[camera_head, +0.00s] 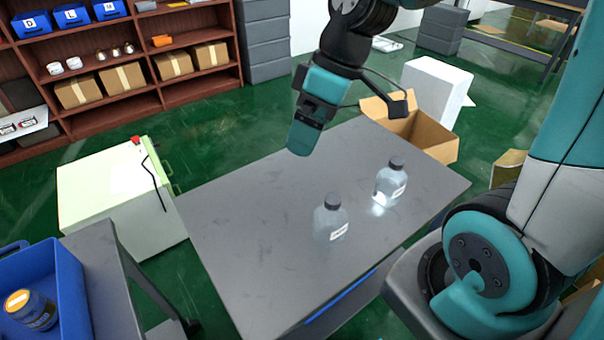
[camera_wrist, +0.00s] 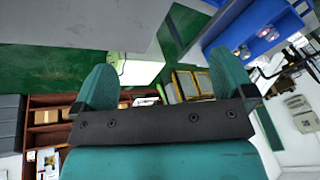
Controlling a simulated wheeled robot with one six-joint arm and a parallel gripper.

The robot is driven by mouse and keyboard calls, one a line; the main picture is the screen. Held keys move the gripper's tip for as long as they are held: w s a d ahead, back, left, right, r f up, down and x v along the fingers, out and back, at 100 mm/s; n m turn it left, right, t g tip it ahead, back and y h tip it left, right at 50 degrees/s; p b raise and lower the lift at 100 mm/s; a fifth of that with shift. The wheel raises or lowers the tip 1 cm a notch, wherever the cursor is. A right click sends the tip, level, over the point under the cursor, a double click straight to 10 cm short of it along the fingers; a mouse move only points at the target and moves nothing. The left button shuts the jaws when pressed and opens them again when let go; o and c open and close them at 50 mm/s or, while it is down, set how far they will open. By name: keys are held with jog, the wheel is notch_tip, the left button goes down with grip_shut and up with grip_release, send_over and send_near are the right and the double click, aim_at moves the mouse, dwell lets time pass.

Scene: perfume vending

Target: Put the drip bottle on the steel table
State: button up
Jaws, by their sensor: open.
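Two clear bottles with dark caps and white labels stand upright on the grey steel table (camera_head: 245,220): a nearer bottle (camera_head: 330,220) and a farther bottle (camera_head: 390,184) to its right. I cannot tell whether either is the drip bottle. My gripper (camera_head: 303,135) is above the table's far side, left of both bottles and apart from them. In the wrist view my gripper (camera_wrist: 162,66) has its two teal fingers spread wide, with nothing between them. A jar with a yellow label (camera_head: 32,308) sits in a blue bin (camera_head: 68,275) at the lower left.
A pale green cabinet (camera_head: 115,195) stands left of the table. An open cardboard box (camera_head: 425,138) and a white block (camera_head: 436,88) are behind its right side. A wooden shelf (camera_head: 150,100) with boxes and blue bins is at the back. The table's left half is clear.

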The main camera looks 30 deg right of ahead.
jog(key=s+a+r+m, duration=0.1)
jog(key=s+a+r, duration=0.1)
jog(key=s+a, duration=0.6)
jog(key=s, duration=0.3)
jog(key=shift+s+a+r+g, duration=0.2)
jog(key=shift+a+r+g, duration=0.15)
jog(key=shift+r+g, duration=0.05)
